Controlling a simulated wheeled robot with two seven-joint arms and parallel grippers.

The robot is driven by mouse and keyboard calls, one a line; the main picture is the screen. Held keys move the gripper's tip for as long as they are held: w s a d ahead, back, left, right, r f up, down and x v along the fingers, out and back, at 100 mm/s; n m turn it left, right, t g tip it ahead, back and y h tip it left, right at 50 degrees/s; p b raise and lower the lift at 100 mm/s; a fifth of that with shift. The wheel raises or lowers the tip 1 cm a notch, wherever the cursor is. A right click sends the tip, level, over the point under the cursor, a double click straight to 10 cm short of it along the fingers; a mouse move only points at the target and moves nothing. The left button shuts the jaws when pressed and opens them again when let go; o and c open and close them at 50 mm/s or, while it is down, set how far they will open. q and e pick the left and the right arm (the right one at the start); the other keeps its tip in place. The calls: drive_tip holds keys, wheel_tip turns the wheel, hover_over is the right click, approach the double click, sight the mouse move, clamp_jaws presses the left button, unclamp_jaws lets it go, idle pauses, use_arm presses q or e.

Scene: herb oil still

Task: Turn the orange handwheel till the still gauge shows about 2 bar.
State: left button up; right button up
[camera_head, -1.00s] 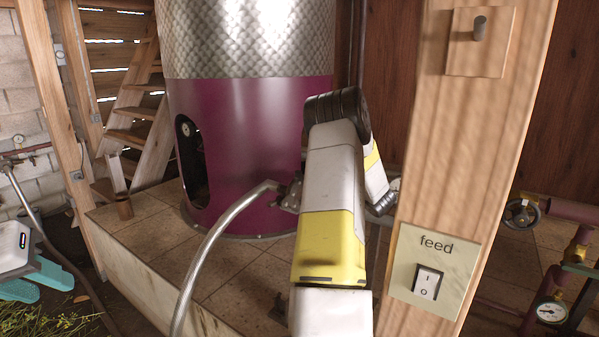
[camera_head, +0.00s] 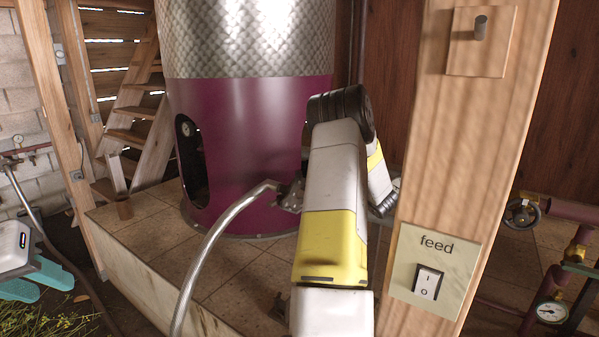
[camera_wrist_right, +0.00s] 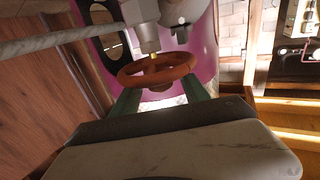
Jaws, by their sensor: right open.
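The orange handwheel (camera_wrist_right: 186,74) shows in the right wrist view, under a grey metal fitting. My right gripper (camera_wrist_right: 162,92) is open, with one green finger at each side of the wheel's near part; I cannot tell whether they touch it. A round white gauge (camera_head: 551,311) sits at bottom right and a small dial (camera_head: 186,129) shows in the still's opening. Neither reading is legible, and which is the still gauge is unclear.
The magenta still (camera_head: 245,140) stands on a tiled platform (camera_head: 135,232). A wooden post (camera_head: 455,150) with a "feed" switch (camera_head: 428,282) stands right of my right arm. A curved metal pipe (camera_head: 205,255) runs in front of the still. A dark handwheel (camera_head: 522,213) is at right.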

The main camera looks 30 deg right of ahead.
drive_tip(key=s, duration=0.6)
drive_tip(key=shift+s, duration=0.4)
